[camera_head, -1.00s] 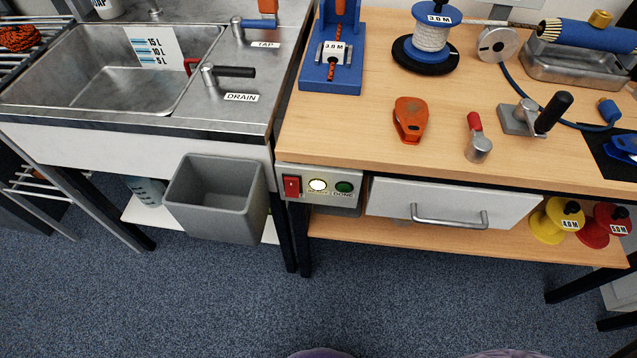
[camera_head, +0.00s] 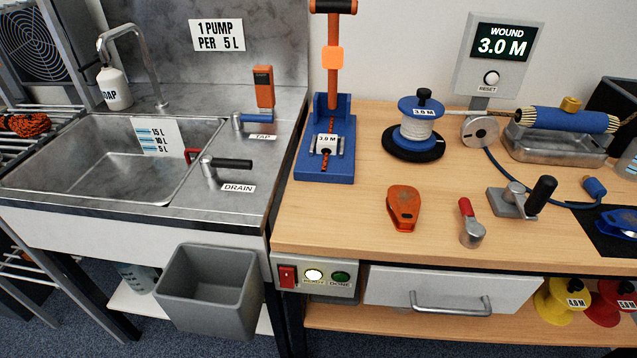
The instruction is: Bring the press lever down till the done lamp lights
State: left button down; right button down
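The press (camera_head: 313,166) is a blue stand at the back left of the wooden bench. Its orange lever (camera_head: 333,70) stands upright, with a black crossbar grip at the top. A piece labelled 3.0 M with a red and black rope (camera_head: 325,150) sits in the press. The control box (camera_head: 316,279) on the bench front has a red switch, a lit whitish lamp (camera_head: 313,275) and a dark green lamp marked DONE (camera_head: 340,278). Neither of my grippers is in view.
A blue and white spool (camera_head: 418,125), an orange clamp-like tool (camera_head: 404,206), a red-handled part (camera_head: 470,225) and a crank (camera_head: 522,197) stand on the bench. The display (camera_head: 499,45) reads WOUND 3.0 M. A sink (camera_head: 110,160) is at left. The bench front is clear near the press.

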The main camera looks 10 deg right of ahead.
aim_at(332, 54)
jog(key=i+l+u, duration=0.15)
jog(key=l+u, duration=0.6)
jog(key=i+l+u, duration=0.1)
jog(key=l+u, duration=0.25)
jog(key=l, duration=0.2)
